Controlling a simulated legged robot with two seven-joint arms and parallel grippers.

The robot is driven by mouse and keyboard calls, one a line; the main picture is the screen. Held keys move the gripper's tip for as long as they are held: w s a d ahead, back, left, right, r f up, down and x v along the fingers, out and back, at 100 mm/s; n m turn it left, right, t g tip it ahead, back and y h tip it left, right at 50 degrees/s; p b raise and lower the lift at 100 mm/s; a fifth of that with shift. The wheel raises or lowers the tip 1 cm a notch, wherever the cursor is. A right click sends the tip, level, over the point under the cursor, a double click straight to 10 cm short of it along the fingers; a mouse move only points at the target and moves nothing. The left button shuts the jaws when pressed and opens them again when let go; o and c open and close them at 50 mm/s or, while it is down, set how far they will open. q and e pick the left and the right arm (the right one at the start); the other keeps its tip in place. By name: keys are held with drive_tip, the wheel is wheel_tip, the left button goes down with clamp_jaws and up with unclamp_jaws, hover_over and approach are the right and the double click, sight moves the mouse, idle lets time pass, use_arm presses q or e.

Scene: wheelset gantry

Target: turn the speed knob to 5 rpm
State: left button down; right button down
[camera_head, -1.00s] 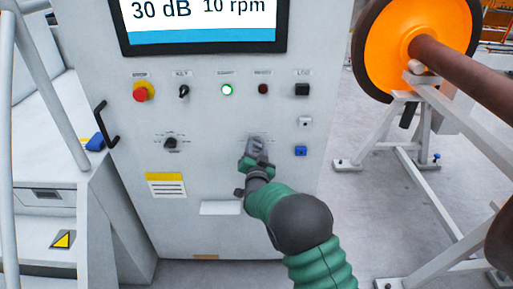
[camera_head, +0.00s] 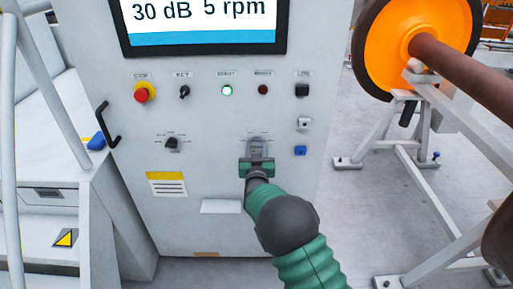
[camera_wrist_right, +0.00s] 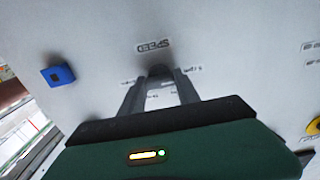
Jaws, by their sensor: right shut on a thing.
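The speed knob (camera_wrist_right: 160,71) is a dark knob on the pale panel, under the label SPEED, which appears upside down in the right wrist view. My right gripper (camera_wrist_right: 161,80) is shut on it, one finger on each side. In the head view my right gripper (camera_head: 257,153) hides most of the knob from the front. The screen (camera_head: 203,20) above reads 30 dB and 5 rpm. My left gripper is not in view.
A red stop button (camera_head: 141,95), a key switch (camera_head: 184,91), a lit green start button (camera_head: 227,91) and a second knob (camera_head: 171,143) sit on the same panel. A blue socket (camera_head: 300,150) is right of my gripper. An orange wheel (camera_head: 413,45) on a stand is at the right.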

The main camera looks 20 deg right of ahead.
drive_tip(key=shift+s+a+f, duration=0.1)
drive_tip(key=shift+f, duration=0.35)
drive_tip(key=c, duration=1.2)
unclamp_jaws()
drive_tip(key=o, duration=0.3)
drive_tip(key=shift+r, duration=0.2)
drive_tip(key=shift+r, duration=0.1)
drive_tip(key=v, duration=1.6)
drive_tip(key=shift+s+a+p, duration=0.1)
drive_tip(key=shift+s+p, duration=0.2)
drive_tip(key=shift+p, duration=0.05)
